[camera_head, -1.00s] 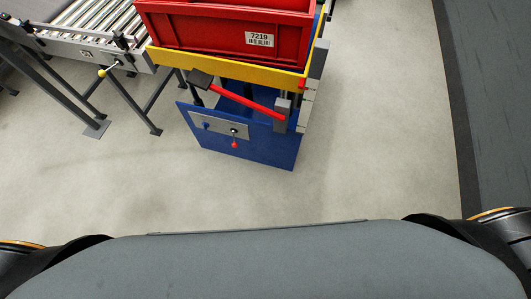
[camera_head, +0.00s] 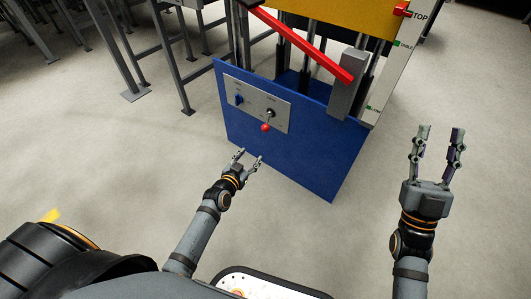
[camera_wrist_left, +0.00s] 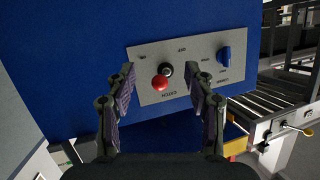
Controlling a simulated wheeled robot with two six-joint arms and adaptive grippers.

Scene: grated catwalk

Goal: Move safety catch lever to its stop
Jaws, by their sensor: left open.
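The short lever with a red ball knob (camera_head: 265,127) sits on a grey plate (camera_head: 283,119) on the blue panel (camera_head: 300,165). Its knob hangs below a dark pivot. In the left wrist view the red knob (camera_wrist_left: 160,83) shows between the fingers, on the plate beyond them; the lettering there appears upside down. My left gripper (camera_head: 249,157) is open and empty, just below and left of the knob, apparently not touching it. Its fingers also show in the wrist view (camera_wrist_left: 162,78). My right gripper (camera_head: 440,135) is open and empty, over the floor right of the panel.
A blue knob (camera_head: 238,99) is left of the lever on the same plate; it is at the right in the wrist view (camera_wrist_left: 224,60). A long red bar (camera_head: 305,46) slants above the panel to a grey post (camera_head: 348,85). Grey legs stand at left. Floor at right is clear.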

